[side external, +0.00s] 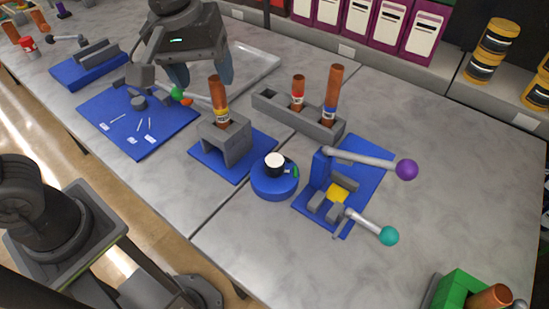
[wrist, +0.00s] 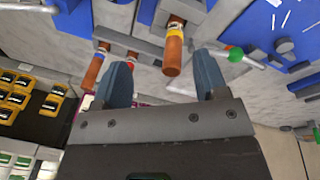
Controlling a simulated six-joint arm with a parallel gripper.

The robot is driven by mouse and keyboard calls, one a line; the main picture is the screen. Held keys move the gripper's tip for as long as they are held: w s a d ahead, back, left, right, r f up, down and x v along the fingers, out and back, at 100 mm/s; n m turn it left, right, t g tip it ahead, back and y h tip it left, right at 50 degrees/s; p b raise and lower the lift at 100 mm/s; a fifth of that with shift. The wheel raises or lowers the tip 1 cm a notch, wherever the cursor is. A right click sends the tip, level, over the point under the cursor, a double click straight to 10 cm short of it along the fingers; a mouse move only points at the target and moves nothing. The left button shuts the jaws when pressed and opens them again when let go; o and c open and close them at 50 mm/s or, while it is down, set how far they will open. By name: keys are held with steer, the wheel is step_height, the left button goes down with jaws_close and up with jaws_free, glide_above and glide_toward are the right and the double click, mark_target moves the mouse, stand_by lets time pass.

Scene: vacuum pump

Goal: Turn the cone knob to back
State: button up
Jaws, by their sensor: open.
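A blue panel (side external: 160,130) at the left of the bench carries a small grey knob (side external: 138,102) and several white marks. I take this as the cone knob, but its shape and pointing direction are too small to tell. In the wrist view the grey knob (wrist: 285,46) shows at the upper right on the blue panel (wrist: 302,85). My gripper (side external: 203,82) is open and empty, raised behind and right of the knob, apart from it. In the wrist view my gripper (wrist: 163,64) has its fingers spread, with a brown cylinder visible between them.
A green-tipped lever (side external: 177,94) lies between the knob and a brown cylinder (side external: 219,93) in a grey block (side external: 222,143). A grey rack (side external: 270,107) holds two more cylinders. A purple-tipped lever (side external: 406,169) and a teal-tipped lever (side external: 388,235) stand right.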

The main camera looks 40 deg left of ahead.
mark_target(275, 159)
steer(key=w+d+f+n+g, duration=0.2)
steer(key=w+d+f+n, duration=0.2)
steer(key=d, duration=0.6)
steer(key=shift+y, duration=0.3)
steer(key=f, duration=1.4)
steer(key=shift+w+d, duration=0.1)
steer(key=shift+w, duration=0.1)
steer(key=shift+c, duration=0.5)
steer(key=c, duration=0.8)
steer(key=shift+c, duration=0.2)
